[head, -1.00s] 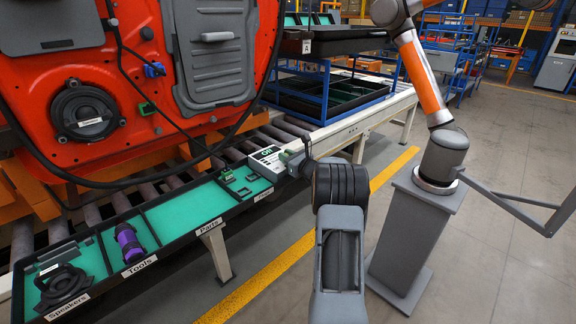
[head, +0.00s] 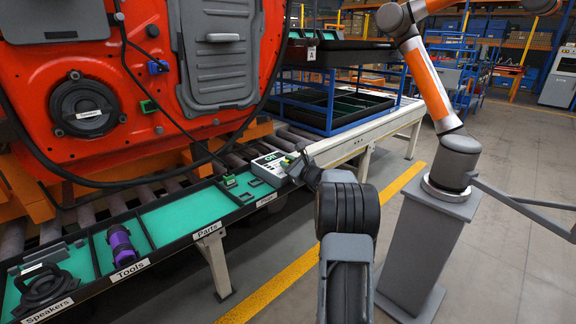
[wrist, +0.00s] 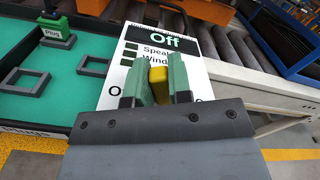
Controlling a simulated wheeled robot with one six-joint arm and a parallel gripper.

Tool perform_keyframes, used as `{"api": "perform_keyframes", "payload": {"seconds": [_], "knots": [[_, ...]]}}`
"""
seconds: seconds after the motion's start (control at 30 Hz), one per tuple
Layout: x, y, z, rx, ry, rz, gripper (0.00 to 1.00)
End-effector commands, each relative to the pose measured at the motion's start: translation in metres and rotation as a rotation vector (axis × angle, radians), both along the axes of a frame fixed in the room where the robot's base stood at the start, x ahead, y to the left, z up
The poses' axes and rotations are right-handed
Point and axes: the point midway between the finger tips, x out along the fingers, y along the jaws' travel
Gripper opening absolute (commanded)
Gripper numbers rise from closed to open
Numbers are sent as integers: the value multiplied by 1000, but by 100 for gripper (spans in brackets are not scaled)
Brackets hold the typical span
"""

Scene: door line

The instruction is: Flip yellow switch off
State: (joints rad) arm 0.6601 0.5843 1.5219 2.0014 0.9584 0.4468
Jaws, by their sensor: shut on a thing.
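The yellow switch (wrist: 158,76) stands on a white control panel (wrist: 112,92) and shows between my green fingertips in the wrist view. My gripper (wrist: 155,80) is shut on it.
A green plug (wrist: 57,31) stands left of the panel in a teal-lined tray. A purple tool (head: 122,246) and a speaker (head: 44,287) lie in the compartments further left. An orange-red door (head: 150,100) rises behind. Another orange arm (head: 425,85) stands at right.

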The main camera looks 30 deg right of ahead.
Motion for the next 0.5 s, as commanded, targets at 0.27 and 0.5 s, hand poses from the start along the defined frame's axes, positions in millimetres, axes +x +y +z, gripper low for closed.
{"api": "perform_keyframes", "payload": {"seconds": [0.27,0.5], "knots": [[0,-1,0,-4,0,-1,23],[0,0,0,-2,1,0,30]]}}
